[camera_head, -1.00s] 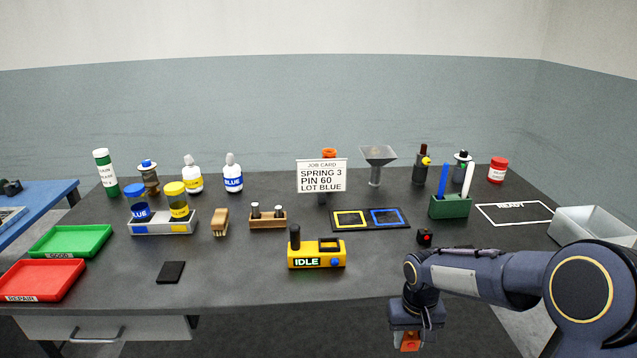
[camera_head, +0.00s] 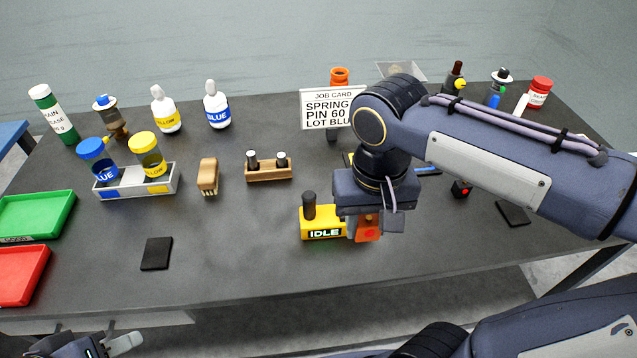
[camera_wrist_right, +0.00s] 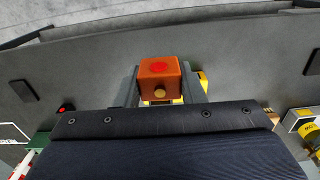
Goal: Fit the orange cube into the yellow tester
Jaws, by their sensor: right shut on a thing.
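The orange cube (camera_head: 368,236), with a red spot on it, is held in my right gripper (camera_head: 366,224). In the right wrist view the cube (camera_wrist_right: 150,76) sits between the grey fingers, with a round brass stud on its near face. The yellow tester (camera_head: 318,236) stands on the table, its display reading IDLE and a dark post at its left. The cube is at the tester's right part; my gripper hides that part, and I cannot tell whether they touch. My left gripper (camera_head: 108,346) is at the lower left edge, partly cut off, away from both.
The job card (camera_head: 328,108) stands behind the tester. A wooden block with pins (camera_head: 268,174), a brush (camera_head: 208,177) and a dark pad (camera_head: 156,253) lie to the left. A small black box with a red button (camera_head: 461,189) is to the right. Table front is clear.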

